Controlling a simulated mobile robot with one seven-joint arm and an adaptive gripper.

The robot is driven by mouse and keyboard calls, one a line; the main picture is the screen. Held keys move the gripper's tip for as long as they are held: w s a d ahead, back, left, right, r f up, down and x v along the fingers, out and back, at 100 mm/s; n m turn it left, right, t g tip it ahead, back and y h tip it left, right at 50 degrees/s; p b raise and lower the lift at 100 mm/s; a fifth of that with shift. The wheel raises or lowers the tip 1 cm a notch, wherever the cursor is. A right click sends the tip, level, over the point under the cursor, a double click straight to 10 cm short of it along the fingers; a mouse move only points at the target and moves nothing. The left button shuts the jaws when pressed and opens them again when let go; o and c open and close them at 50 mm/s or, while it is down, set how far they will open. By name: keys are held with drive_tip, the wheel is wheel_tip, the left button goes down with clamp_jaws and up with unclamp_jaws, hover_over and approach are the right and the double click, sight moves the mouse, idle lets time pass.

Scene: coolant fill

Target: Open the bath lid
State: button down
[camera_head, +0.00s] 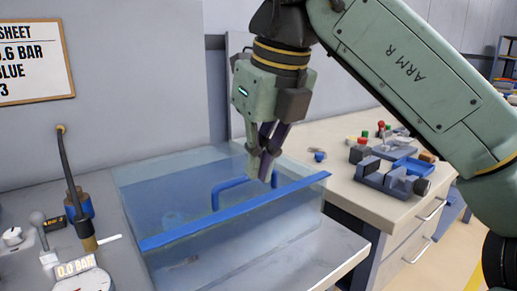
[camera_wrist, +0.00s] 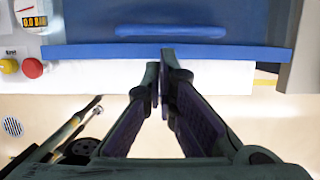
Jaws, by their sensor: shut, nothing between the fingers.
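The bath (camera_head: 190,255) is a clear, bluish box on the bench. Its transparent lid (camera_head: 160,180) lies flat on top, with a blue front edge strip and a blue bar handle (camera_head: 215,195). In the wrist view the blue edge strip (camera_wrist: 90,53) crosses the picture, with the handle (camera_wrist: 170,31) beyond it. My gripper (camera_head: 266,178) is shut and empty, pointing down over the lid near the right part of the blue strip. In the wrist view the closed fingertips (camera_wrist: 164,60) overlap the strip; I cannot tell whether they touch it.
A gauge reading 0.0 BAR (camera_head: 78,275) and a hose wand with a blue collar (camera_head: 80,210) stand left of the bath. At right, a second bench (camera_head: 350,195) carries a vise-like fixture (camera_head: 390,175), a blue tray (camera_head: 402,165) and small coloured parts. A sign (camera_head: 30,55) hangs at upper left.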

sight(247, 205)
drive_tip(key=shift+x, duration=2.75)
drive_tip(key=shift+r, duration=0.15)
